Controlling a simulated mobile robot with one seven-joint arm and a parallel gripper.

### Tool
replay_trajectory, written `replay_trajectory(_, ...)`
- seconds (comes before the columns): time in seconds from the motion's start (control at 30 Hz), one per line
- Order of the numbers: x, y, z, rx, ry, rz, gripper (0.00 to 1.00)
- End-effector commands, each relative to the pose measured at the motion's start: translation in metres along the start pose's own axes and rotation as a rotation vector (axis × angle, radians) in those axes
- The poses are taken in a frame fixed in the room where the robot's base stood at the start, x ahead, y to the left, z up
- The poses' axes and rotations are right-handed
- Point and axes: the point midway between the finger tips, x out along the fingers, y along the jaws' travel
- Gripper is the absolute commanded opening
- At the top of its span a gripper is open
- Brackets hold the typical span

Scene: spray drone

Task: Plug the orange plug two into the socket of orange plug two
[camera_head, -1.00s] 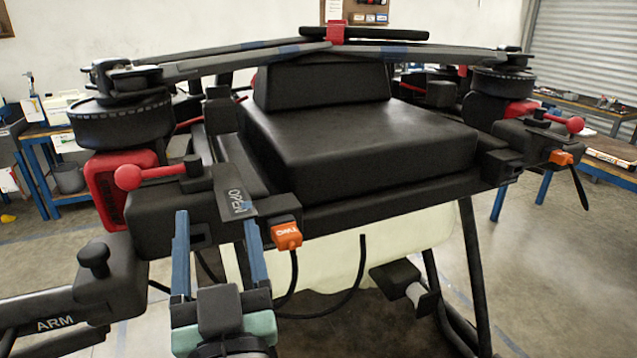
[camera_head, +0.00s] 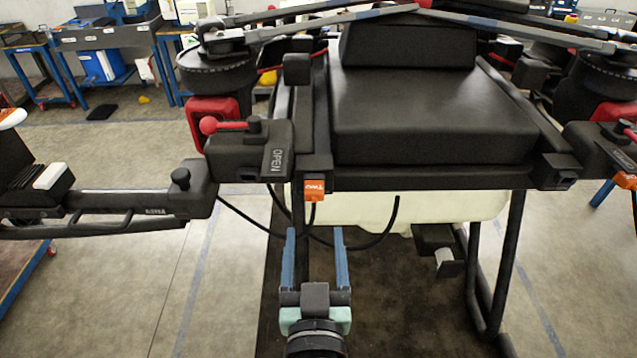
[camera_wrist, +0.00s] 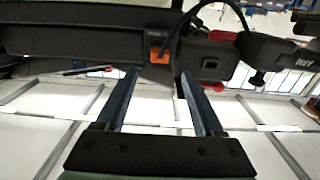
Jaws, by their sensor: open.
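An orange plug (camera_head: 315,189) with small white lettering, apparently "TWO", is at the front of the drone's black frame, right of the OPEN label. A black cable hangs from it. It also shows in the wrist view (camera_wrist: 158,55), against a dark bar. I cannot tell whether it is seated in a socket; no socket opening is clearly visible there. My gripper (camera_head: 315,235) has two long blue fingers, apart and empty. In the head view it is below the plug. In the wrist view the plug appears between and just beyond the fingertips (camera_wrist: 158,73).
Another orange plug (camera_head: 625,181) is at the right edge. A drone arm marked ARM (camera_head: 100,215) extends left, with a red-knobbed lever (camera_head: 222,125) above. Black cables (camera_head: 375,240) loop below the frame, before the pale tank (camera_head: 450,207). Dark landing legs (camera_head: 508,255) stand at right.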

Motion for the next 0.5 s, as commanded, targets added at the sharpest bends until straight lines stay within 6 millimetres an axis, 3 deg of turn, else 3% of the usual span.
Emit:
replay_trajectory(0.27,0.006,0.000,-0.001,0.000,0.003,0.000,0.70)
replay_trajectory(0.5,0.036,0.000,-0.001,0.000,0.005,0.000,0.70)
